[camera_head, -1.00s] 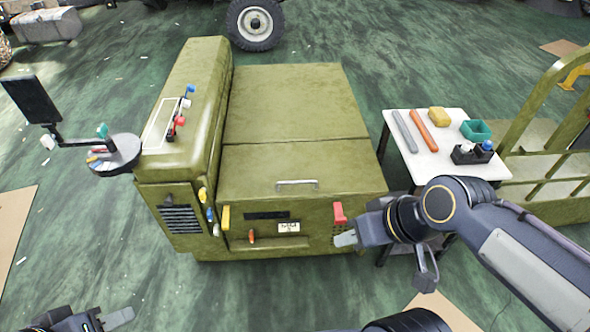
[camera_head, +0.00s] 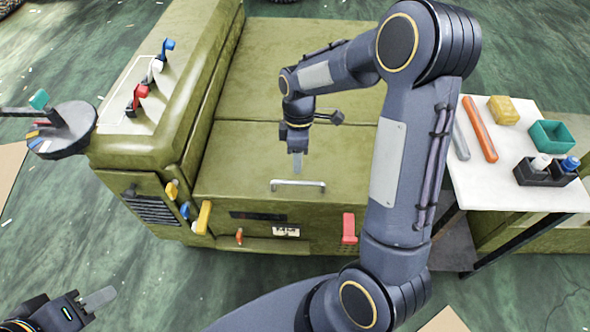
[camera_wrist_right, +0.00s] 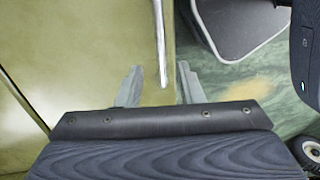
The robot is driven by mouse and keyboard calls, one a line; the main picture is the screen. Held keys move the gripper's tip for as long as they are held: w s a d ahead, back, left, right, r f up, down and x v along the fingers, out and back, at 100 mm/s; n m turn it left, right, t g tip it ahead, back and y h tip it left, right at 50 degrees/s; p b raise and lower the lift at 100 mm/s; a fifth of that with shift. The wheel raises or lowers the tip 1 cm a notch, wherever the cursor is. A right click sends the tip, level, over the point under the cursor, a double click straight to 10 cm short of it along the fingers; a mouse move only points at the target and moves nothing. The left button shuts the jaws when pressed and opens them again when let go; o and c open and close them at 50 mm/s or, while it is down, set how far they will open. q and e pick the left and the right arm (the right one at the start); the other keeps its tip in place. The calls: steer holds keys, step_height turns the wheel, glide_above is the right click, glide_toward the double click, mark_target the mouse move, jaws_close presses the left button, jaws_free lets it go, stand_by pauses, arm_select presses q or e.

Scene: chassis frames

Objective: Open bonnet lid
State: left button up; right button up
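The olive bonnet lid (camera_head: 235,165) lies flat and closed on the machine, with a silver bar handle (camera_head: 299,186) near its front edge. My right gripper (camera_head: 297,168) points down just behind the handle in the head view. In the right wrist view my right gripper (camera_wrist_right: 158,85) has its two fingers apart, with the silver handle (camera_wrist_right: 160,45) showing between them in the picture. I cannot tell how far above the handle the fingertips are. My left gripper (camera_head: 102,298) is low at the left, away from the machine; its opening is unclear.
A white side table (camera_head: 485,190) at the right holds an orange bar (camera_head: 481,130), a yellow sponge (camera_head: 504,110), a teal tray (camera_head: 551,135) and a black holder (camera_head: 545,173). A raised olive console (camera_head: 165,110) with levers borders the lid on the left.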

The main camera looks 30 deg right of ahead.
steer(key=b, duration=0.1)
glide_above(298, 176)
steer(key=s+a, duration=0.2)
steer(key=s, duration=0.2)
step_height(298, 176, down, 6)
steer(key=shift+w+a+f, duration=0.1)
steer(key=shift+w+f, duration=0.05)
jaws_close()
